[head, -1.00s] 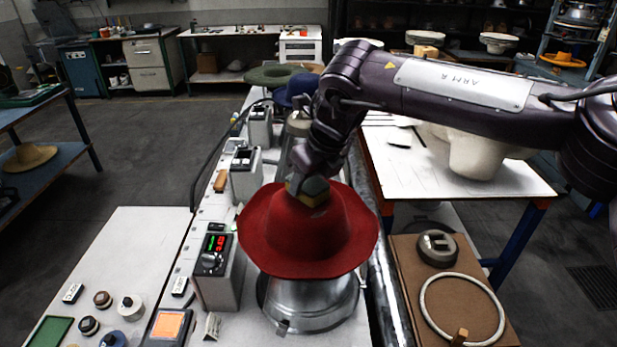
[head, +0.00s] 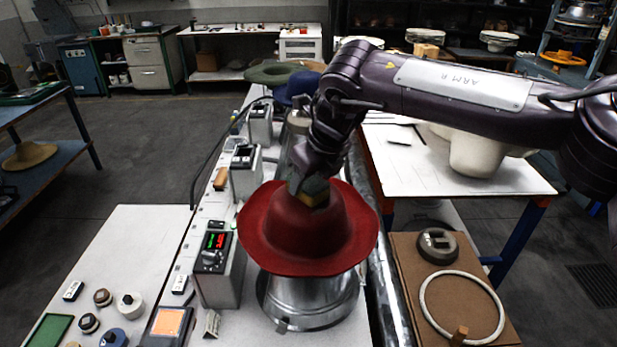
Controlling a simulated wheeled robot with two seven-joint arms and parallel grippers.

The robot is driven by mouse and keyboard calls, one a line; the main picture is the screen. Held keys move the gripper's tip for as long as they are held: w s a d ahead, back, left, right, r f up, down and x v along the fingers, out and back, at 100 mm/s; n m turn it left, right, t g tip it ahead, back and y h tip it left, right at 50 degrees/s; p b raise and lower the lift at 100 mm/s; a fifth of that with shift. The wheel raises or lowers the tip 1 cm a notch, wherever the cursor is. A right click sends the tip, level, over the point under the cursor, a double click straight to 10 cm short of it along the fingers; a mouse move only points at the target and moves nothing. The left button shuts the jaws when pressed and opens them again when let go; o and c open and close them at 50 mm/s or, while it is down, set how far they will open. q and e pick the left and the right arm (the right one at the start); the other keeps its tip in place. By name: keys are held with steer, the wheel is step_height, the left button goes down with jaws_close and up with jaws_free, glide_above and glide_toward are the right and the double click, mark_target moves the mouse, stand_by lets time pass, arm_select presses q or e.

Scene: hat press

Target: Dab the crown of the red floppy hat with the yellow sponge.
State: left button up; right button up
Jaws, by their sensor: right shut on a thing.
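The red floppy hat (head: 268,235) sits brim down on a round metal press base (head: 318,300) in the lower middle of the view. My right gripper (head: 315,182) points down over the hat's crown, shut on the yellow sponge (head: 317,200). The sponge has a dark upper side and a yellow lower part, and it appears to touch the top of the crown. Its contact face is hidden. My left gripper is not in view.
A control box (head: 216,255) with a lit display stands left of the hat. A blue hat (head: 297,88) and a green hat (head: 275,72) sit farther back along the bench. On the right, a brown board (head: 408,285) holds a white ring (head: 424,308).

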steer(key=shift+r+p, duration=3.15)
steer(key=shift+r, duration=0.4)
steer(key=shift+f, duration=0.2)
steer(key=shift+f+b, duration=1.5)
steer(key=shift+f, duration=1.35)
steer(key=shift+f+b, duration=0.3)
steer(key=shift+f, duration=0.25)
steer(key=shift+r+p, duration=2.9)
steer(key=shift+r, duration=0.7)
steer(key=shift+f, duration=0.1)
